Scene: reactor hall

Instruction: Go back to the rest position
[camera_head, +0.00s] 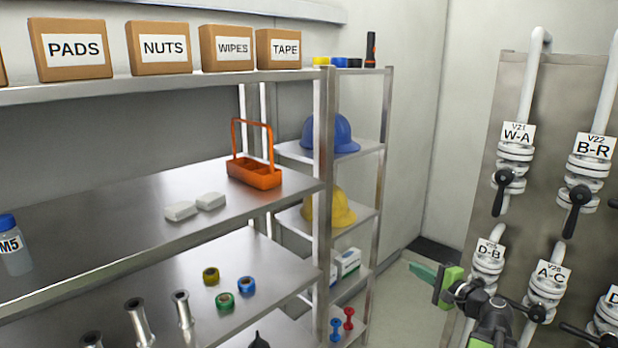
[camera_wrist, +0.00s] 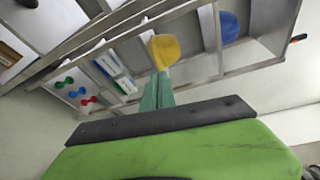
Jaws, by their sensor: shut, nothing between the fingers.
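My gripper (camera_head: 413,267) shows at the lower right of the head view, with teal fingers and a green body. It is in the air in front of the pipe panel and points left toward the shelves. In the wrist view my gripper (camera_wrist: 159,76) has its fingers together, with nothing between them. The fingertips overlap the lower edge of a yellow helmet (camera_wrist: 164,51) in that view. Whether they are near it in depth is hard to tell there, but the head view shows them well apart.
A valve panel (camera_head: 507,90) with labelled pipes and black handles stands close behind my arm at right. A steel shelf (camera_head: 110,205) fills the left, holding an orange caddy (camera_head: 255,178) and tape rolls. A narrow rack (camera_head: 382,130) holds helmets. Some floor (camera_head: 395,300) is clear between rack and panel.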

